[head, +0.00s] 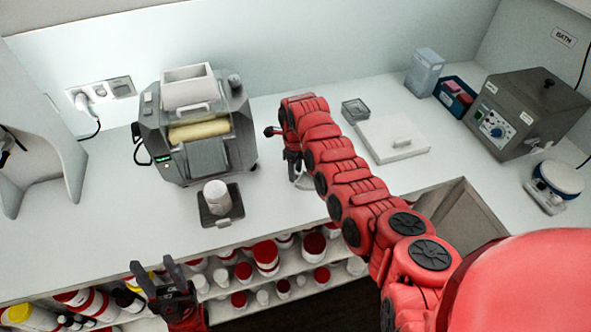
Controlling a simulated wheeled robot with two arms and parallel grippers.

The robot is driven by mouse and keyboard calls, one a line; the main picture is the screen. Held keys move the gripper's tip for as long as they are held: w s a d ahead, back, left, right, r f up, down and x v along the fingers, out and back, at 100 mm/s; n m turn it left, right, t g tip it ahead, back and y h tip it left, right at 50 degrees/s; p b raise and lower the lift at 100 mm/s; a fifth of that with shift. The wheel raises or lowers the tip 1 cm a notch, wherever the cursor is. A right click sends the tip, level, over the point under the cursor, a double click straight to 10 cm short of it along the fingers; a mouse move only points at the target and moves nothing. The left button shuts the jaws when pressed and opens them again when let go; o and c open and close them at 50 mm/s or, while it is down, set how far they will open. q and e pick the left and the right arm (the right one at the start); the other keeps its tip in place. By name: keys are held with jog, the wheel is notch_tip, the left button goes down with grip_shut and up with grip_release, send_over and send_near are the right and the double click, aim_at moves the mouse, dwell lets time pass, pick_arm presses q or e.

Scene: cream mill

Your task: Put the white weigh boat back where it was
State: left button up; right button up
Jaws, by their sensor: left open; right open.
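A small pale, shallow object (305,183), which looks like the white weigh boat, is on the white counter below my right gripper. It is mostly hidden by my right arm, so its outline is unclear. My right gripper (295,174) points down at it, open; whether the fingers touch it cannot be told. My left gripper (153,270) is open and empty, in front of the counter's front edge at the lower left, far from the pale object.
The mill (205,155) stands at the back left, with a white jar (217,197) on a dark tray (232,216) in front. A white lidded plate (385,151), small grey dish (355,109), blue box (456,103), grey oven-like unit (525,105) and balance (545,197) are right. A sink (462,220) opens at the front right.

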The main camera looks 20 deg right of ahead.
jog(key=shift+r, duration=0.15)
jog(key=shift+w+r, duration=0.1)
jog(key=shift+r, duration=0.35)
notch_tip(320, 180, up, 4)
jog(key=shift+r+b, duration=0.2)
jog(key=shift+b, duration=1.05)
notch_tip(320, 180, up, 7)
jog(key=shift+f+p, duration=0.2)
jog(key=shift+p, duration=0.25)
jog(key=shift+f, duration=0.1)
